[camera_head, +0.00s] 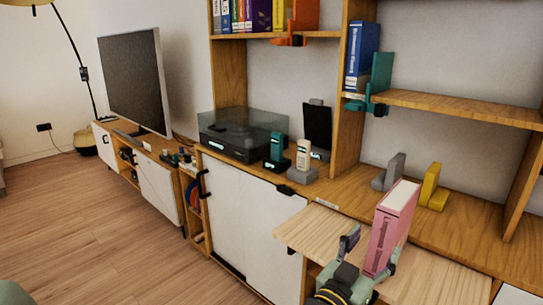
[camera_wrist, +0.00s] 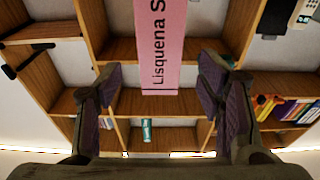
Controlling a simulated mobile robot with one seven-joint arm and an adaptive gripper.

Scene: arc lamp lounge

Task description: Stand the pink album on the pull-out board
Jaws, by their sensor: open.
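The pink album (camera_head: 392,228) is upright at the pull-out board (camera_head: 312,232), its white page edges on top. Whether its base rests fully on the board is hidden by my gripper (camera_head: 368,255). My gripper is open, low at the album's near side, one finger left of the spine and one right. In the wrist view the album's spine (camera_wrist: 160,45), lettered "Lisquena S", lies between the spread fingers (camera_wrist: 160,88), with visible gaps on both sides.
A grey bookend (camera_head: 389,172) and a yellow bookend (camera_head: 432,187) stand on the counter behind the album. A shelf with a blue binder (camera_head: 361,55) and a teal bookend (camera_head: 379,75) hangs above. Handsets (camera_head: 303,158) stand further left. The board's left part is bare.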

